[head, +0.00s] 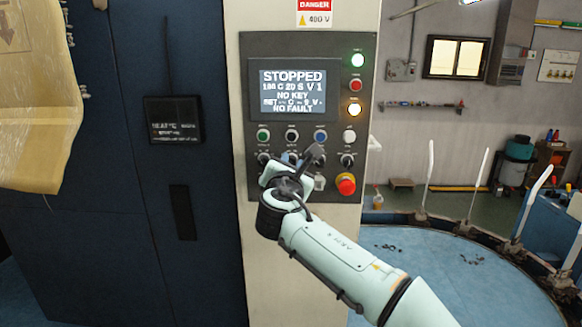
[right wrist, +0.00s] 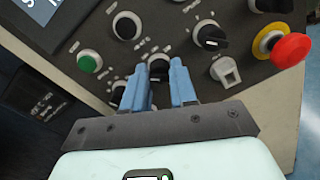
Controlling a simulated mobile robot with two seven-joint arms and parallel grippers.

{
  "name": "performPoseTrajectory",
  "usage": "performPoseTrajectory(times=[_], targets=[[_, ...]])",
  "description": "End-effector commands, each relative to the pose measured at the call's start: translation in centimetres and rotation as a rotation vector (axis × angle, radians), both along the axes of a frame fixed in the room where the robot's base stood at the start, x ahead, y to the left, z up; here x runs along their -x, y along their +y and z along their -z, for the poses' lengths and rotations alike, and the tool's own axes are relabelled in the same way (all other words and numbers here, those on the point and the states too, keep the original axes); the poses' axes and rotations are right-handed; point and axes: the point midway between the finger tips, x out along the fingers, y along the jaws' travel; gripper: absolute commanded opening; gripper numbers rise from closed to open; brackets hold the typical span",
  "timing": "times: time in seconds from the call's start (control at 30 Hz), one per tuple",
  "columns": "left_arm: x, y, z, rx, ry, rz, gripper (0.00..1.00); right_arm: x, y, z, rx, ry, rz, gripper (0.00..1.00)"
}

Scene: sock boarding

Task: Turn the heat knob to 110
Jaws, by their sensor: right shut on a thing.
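The grey control panel (head: 249,100) is on a pale column. It carries a screen (head: 292,90) that reads STOPPED, NO KEY and NO FAULT; its number lines are too blurred to read surely. Below are a row of buttons and a row of black knobs. My right gripper (right wrist: 160,72) has its two blue fingers on either side of a black knob (right wrist: 160,66), second from the left in the lower row, and is shut on it. The knob's label and pointer are not readable. In the head view, my right gripper (head: 292,160) covers that knob. My left gripper is out of view.
Close beside the fingers are another black knob (right wrist: 210,38), a grey key switch (right wrist: 226,70) and a green button (right wrist: 90,63). A red emergency stop (head: 346,184) stands out at the lower right. A blue round table (head: 440,270) is at the right.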

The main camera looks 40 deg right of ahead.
Motion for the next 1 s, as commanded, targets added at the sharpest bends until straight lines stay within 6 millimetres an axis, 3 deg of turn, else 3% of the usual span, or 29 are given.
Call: performPoseTrajectory(times=[0.53,1.0], targets=[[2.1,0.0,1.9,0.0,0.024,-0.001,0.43,0.1,-0.1,-0.1,-0.304,-0.263,-0.002,0.0],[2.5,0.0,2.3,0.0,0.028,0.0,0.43,0.2,-0.1,-0.3,-0.392,-0.339,-0.003,0.0]])
